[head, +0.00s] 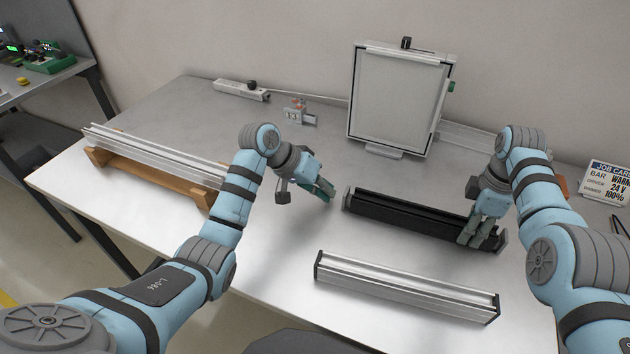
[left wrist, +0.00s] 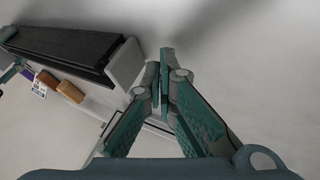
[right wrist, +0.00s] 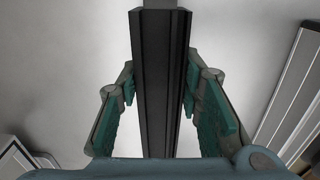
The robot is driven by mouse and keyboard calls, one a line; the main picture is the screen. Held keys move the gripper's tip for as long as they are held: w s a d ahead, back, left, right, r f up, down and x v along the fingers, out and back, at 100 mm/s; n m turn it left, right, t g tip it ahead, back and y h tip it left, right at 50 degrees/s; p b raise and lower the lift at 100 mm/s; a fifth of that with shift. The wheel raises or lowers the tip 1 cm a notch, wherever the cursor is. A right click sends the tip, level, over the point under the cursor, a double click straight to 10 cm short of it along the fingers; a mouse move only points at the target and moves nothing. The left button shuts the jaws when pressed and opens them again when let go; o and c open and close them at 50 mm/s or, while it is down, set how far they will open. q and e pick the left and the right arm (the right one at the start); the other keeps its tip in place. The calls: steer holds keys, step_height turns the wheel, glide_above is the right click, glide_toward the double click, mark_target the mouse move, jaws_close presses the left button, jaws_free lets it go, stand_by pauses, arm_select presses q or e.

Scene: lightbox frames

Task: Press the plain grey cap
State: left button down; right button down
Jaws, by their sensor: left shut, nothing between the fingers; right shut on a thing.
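A black bar (head: 400,215) lies in the middle of the table with a grey cap at each end. The left-end cap (head: 347,198) also shows as a pale grey plate in the left wrist view (left wrist: 126,65). The right-end cap (head: 502,240) is just beyond my right gripper. My left gripper (head: 327,191) is shut and empty, just left of the left-end cap, with a small gap seeming to remain. My right gripper (head: 474,236) is shut on the black bar near its right end, and the bar runs between its fingers in the right wrist view (right wrist: 160,80).
A silver bar (head: 405,287) with dark ends lies in front. Another silver bar (head: 160,150) rests on a wooden stand at left. A framed panel (head: 400,100), a power strip (head: 241,90) and a job card (head: 606,182) are at the back.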

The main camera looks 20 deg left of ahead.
mark_target(344, 196)
arm_select(q)
steer(key=shift+d, duration=0.7)
steer(key=shift+d, duration=0.1)
steer(key=shift+d, duration=1.3)
steer(key=shift+a, duration=0.1)
steer(key=shift+a, duration=0.3)
steer(key=a, duration=0.1)
steer(key=a+r, duration=0.1)
steer(key=a, duration=0.2)
steer(key=shift+s+a+r, duration=0.15)
steer(key=shift+s, duration=0.1)
steer(key=v, duration=0.8)
steer(key=shift+s+r, duration=0.2)
